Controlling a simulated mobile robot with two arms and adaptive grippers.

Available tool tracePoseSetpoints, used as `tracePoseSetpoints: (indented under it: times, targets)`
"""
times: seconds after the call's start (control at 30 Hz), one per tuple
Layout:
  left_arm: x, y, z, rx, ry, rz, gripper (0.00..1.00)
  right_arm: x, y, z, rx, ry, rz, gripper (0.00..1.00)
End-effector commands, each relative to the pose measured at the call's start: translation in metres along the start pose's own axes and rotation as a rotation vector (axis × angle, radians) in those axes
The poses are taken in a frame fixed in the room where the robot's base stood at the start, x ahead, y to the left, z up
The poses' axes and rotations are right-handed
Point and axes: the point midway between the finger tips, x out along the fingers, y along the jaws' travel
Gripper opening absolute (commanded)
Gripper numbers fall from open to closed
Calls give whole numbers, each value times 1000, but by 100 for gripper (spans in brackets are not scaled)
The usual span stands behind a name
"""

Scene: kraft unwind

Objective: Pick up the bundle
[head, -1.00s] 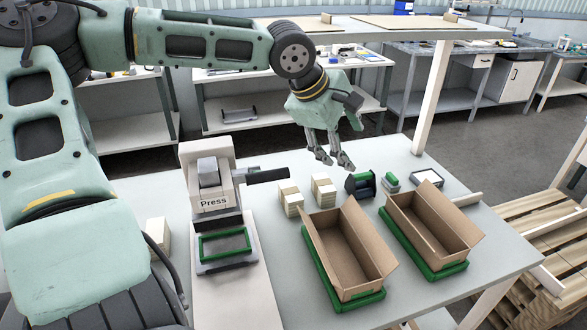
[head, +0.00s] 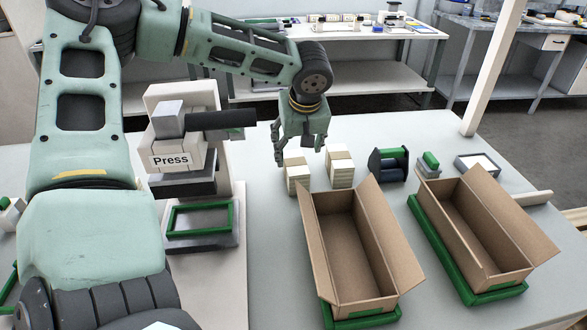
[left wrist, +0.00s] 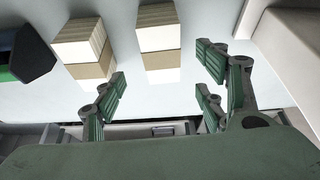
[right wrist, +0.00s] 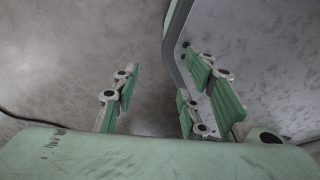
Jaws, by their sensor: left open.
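Two bundles of cream sheets with brown kraft bands stand on the pale table, a left bundle (head: 297,176) and a right bundle (head: 340,168). My left gripper (head: 298,152) is open and empty, just behind and above the left bundle, partly overlapping it in the head view. In the left wrist view both bundles, one (left wrist: 158,42) and the other (left wrist: 84,46), lie beyond the parted fingers (left wrist: 160,85), with nothing between them. My right gripper (right wrist: 160,85) shows only in its wrist view, fingers apart and empty over grey floor.
A press (head: 182,150) with a dark handle stands left of the bundles. Two open cartons, one (head: 390,245) and another (head: 510,222), sit on green trays in front and to the right. A green-and-dark dispenser (head: 388,164) stands right of the bundles.

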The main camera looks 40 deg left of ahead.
Motion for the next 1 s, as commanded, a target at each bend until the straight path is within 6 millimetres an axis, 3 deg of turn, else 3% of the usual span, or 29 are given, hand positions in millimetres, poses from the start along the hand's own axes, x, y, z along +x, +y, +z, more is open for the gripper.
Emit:
tracePoseSetpoints:
  times: [0.13, 0.43, 0.67, 0.8, 1.0]
  targets:
    - [16, -2, 0, 14, 0, -11, 66, 0, -9, -4, 3, 6, -10, 40]
    - [50, 3, 0, 13, -1, -12, 66, -12, -19, 41, -2, -59, -23, 40]
    - [76, 4, -1, 11, 0, -9, 66, -13, -10, 24, -4, -36, -13, 40]
    - [78, 5, 0, 11, 0, -7, 66, -13, -5, 9, -2, -10, -6, 40]
    - [78, 5, 0, 11, 0, -7, 66, -12, -4, 10, -1, -12, -5, 40]
